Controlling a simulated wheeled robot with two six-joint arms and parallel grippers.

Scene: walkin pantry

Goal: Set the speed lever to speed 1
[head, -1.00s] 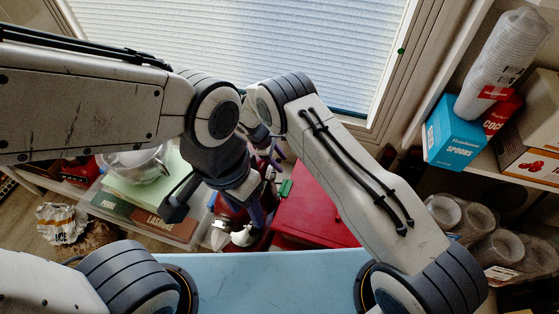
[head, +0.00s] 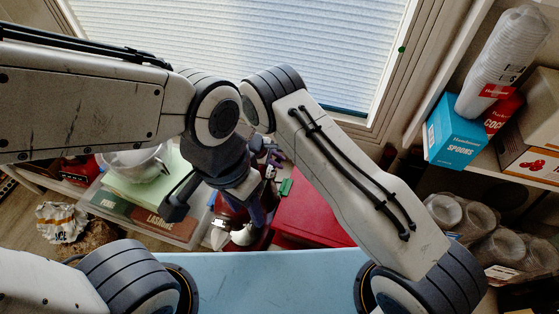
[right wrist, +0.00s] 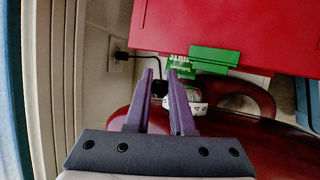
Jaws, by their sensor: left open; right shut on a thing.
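A dark red, glossy mixer (head: 230,211) stands below the window in the head view, partly hidden by my arms. In the right wrist view its curved red body (right wrist: 240,145) fills the lower part, with a white numbered dial (right wrist: 195,98) beside my fingertips. My right gripper (right wrist: 160,76) has its purple fingers shut on a small dark piece, seemingly the speed lever (right wrist: 159,88), mostly hidden between the fingers. The lever's exact setting cannot be read. My left gripper (head: 215,207) is open over the mixer, its fingers wide apart.
A red box (head: 310,215) stands right of the mixer, with a green clip (right wrist: 215,57) on its edge. A clear bin (head: 180,232) with packets lies left. A blue table edge (head: 275,280) is in front. Shelves with cups and a blue spoons box (head: 455,132) are at right.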

